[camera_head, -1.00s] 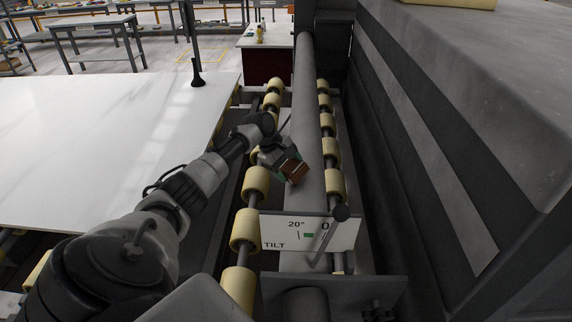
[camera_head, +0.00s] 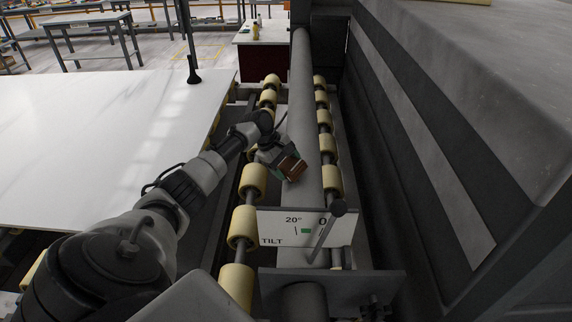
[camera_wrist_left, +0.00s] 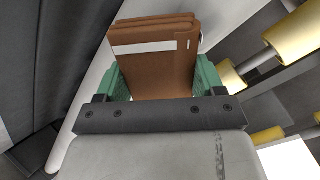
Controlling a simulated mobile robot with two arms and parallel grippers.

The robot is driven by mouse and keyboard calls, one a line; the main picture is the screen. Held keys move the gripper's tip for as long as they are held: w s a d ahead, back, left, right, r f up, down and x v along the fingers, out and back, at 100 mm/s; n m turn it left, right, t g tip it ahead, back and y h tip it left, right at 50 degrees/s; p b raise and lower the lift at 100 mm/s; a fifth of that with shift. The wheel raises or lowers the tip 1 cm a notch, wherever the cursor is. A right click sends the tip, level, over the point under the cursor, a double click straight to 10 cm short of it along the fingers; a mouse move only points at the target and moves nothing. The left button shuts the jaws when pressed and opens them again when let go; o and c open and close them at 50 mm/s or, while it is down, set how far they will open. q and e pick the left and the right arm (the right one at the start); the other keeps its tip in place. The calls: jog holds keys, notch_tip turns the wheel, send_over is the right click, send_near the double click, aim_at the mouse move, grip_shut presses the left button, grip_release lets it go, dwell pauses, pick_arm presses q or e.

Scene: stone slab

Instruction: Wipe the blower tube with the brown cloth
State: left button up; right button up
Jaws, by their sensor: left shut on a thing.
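The blower tube (camera_head: 301,108) is a long grey pipe running away from me between two rows of cream rollers. My left gripper (camera_head: 284,162) is shut on the folded brown cloth (camera_head: 292,168), over the near half of the tube. In the left wrist view, the brown cloth (camera_wrist_left: 155,62) with a pale stripe sits between the green finger pads of the left gripper (camera_wrist_left: 157,82). The tube (camera_wrist_left: 100,65) shows pale behind it. Whether the cloth touches the tube is hard to tell. My right gripper is not in view.
Cream rollers (camera_head: 253,180) line both sides. A large dark machine body (camera_head: 450,130) blocks the right. A white slab (camera_head: 100,140) lies left.

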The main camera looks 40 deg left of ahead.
pick_arm(q)
jog(key=shift+b+x, duration=0.3)
jog(key=shift+x, duration=0.5)
